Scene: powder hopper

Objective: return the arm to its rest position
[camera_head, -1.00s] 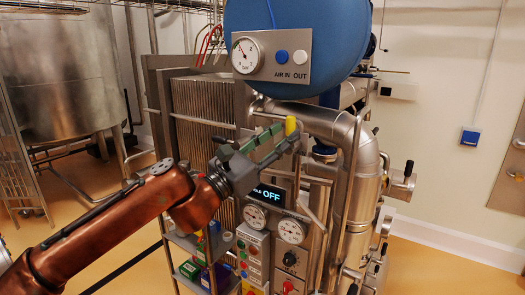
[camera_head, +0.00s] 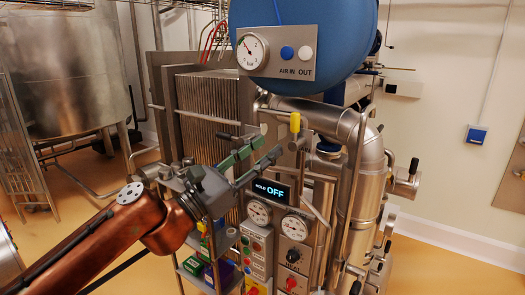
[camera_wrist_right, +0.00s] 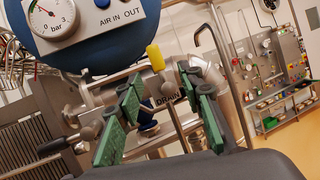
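My right gripper (camera_head: 268,148) is in front of the machine in the head view, its green-padded fingers apart and empty. In the right wrist view the gripper (camera_wrist_right: 160,88) also stands open, with nothing held between the pads. A small yellow handle (camera_head: 295,122) is beyond the fingertips, up and to the right in the head view. The yellow handle (camera_wrist_right: 155,57) shows above the gap between the fingers in the wrist view, clear of the pads. My left gripper is not in view.
A blue tank (camera_head: 330,40) with a gauge panel (camera_head: 277,52) hangs above the gripper. A HOLD OFF display (camera_head: 271,188), dials and a button panel (camera_head: 256,252) are close below it. Steel pipes (camera_head: 372,165) stand to the right. Open floor (camera_head: 440,270) lies at lower right.

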